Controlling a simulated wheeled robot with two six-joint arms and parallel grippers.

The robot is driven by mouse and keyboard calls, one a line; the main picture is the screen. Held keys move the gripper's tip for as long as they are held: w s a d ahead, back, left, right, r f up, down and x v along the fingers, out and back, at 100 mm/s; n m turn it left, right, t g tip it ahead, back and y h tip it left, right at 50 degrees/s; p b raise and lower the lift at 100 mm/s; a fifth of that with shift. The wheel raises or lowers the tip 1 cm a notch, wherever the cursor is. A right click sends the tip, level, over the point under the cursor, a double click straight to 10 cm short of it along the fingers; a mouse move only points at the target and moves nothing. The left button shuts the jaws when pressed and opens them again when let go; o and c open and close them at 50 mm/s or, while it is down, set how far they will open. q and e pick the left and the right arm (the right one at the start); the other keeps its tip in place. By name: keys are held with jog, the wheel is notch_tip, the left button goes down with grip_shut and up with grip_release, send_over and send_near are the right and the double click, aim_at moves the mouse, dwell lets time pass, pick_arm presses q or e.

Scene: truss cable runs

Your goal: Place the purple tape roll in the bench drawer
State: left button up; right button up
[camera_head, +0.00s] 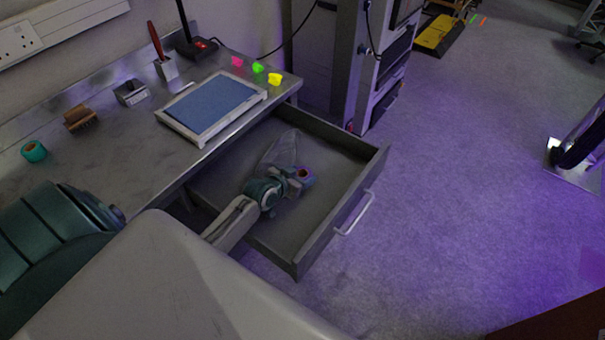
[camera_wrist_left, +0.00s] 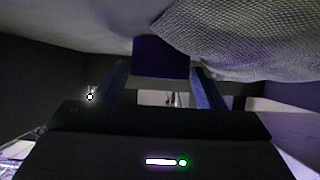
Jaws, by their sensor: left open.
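The purple tape roll (camera_head: 306,174) is inside the open bench drawer (camera_head: 340,208), near its middle. My left gripper (camera_head: 299,178) reaches down into the drawer with its fingers at the roll. In the left wrist view the roll (camera_wrist_left: 161,58) shows as a dark purple block just beyond and between the open fingertips (camera_wrist_left: 160,75). Whether the fingers touch it I cannot tell. The roll appears low, at the drawer floor. My right gripper is not in view.
A grey mesh item (camera_head: 280,148) lies in the drawer beside the gripper; it is close in the left wrist view (camera_wrist_left: 250,38). The drawer handle (camera_head: 355,214) faces right.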

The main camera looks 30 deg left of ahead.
pick_arm(q)
jog(key=v, duration=0.6)
dwell(1.1)
